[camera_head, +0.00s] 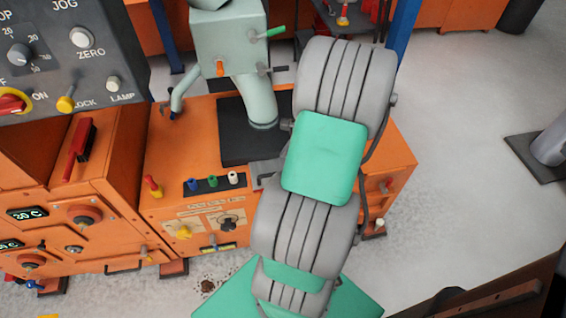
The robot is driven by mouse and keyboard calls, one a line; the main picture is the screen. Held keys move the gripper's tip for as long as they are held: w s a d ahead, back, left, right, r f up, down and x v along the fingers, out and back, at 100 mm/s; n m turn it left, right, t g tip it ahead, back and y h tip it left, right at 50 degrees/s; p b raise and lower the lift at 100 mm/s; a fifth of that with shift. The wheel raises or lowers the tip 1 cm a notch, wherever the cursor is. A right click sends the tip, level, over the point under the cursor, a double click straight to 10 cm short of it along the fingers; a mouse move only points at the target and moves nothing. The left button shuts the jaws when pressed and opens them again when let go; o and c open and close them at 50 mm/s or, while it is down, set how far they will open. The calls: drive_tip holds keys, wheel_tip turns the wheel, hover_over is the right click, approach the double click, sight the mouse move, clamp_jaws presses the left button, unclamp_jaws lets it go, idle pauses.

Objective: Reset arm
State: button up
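My arm (323,158) fills the middle of the head view. It has grey ribbed links and green panels. It rises from the bottom of the picture and leans up to the right, in front of the orange machine (165,165). My gripper cannot be made out in this view, and neither can anything it may hold.
A dark control panel (60,45) with knobs stands at the upper left. A pale green pipe housing (228,42) rises from the orange machine behind my arm. Blue posts (402,35) stand behind. Grey floor (450,180) is open on the right, with a grey cylinder (552,143) at the edge.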

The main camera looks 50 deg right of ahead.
drive_tip(key=w+a+r+n+g+h+p, duration=0.15)
drive_tip(key=a+r+n+p, duration=0.25)
drive_tip(key=a+r+n, duration=0.5)
drive_tip(key=w+a+r+n+p, duration=0.35)
drive_tip(key=a+r+n, duration=0.35)
drive_tip(key=a+r, duration=0.4)
drive_tip(key=s+a+r+n+p, duration=0.2)
drive_tip(key=s+a+r+n, duration=0.2)
drive_tip(key=a+r+n, duration=0.2)
drive_tip(key=a+n+h, duration=0.1)
drive_tip(key=a+n, duration=0.1)
drive_tip(key=shift+s+r+n, duration=0.2)
drive_tip(key=shift+n, duration=0.1)
